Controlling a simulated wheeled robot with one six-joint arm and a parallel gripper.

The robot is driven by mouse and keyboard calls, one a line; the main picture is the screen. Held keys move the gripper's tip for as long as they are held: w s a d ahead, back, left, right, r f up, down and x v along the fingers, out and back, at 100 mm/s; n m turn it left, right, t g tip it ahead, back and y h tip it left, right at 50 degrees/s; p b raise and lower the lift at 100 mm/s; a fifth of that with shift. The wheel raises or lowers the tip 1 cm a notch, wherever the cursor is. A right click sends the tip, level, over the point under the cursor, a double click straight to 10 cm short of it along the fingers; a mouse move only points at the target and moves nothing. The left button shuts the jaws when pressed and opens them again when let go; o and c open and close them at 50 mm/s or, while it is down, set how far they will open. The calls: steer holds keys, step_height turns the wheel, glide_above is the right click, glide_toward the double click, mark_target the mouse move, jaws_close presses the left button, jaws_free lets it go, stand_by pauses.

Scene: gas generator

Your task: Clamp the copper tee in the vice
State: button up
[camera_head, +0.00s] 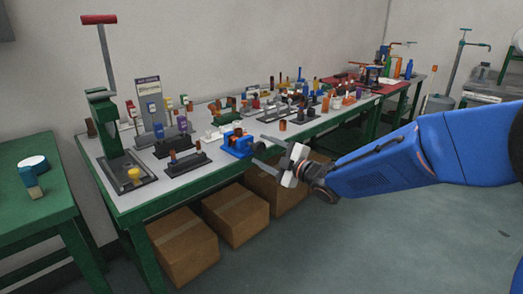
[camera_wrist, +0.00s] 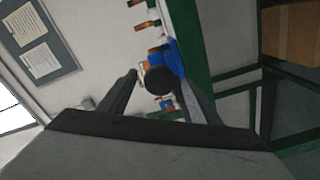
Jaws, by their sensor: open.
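The blue vice (camera_head: 236,145) sits at the front edge of the long workbench. A small copper-orange piece (camera_head: 238,131) shows at its top; I cannot tell whether this is the tee or whether it is clamped. My gripper (camera_head: 257,149) is open at the vice's front side, its fingers reaching left toward it. In the wrist view, a dark round knob (camera_wrist: 160,80) lies between the open fingers (camera_wrist: 158,76), in front of the blue vice body (camera_wrist: 171,53). Contact with the knob cannot be told. The vice jaws are too small to read.
The long workbench (camera_head: 205,172) is crowded with small stands, fittings and tools. A green press (camera_head: 107,125) stands at its left end. Cardboard boxes (camera_head: 236,215) are under the bench. A green side table (camera_head: 35,205) is at left. The floor in front is clear.

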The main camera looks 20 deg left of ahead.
steer(key=n, duration=0.5)
steer(key=shift+n, duration=0.4)
steer(key=c, duration=1.1)
steer(key=shift+m, duration=1.5)
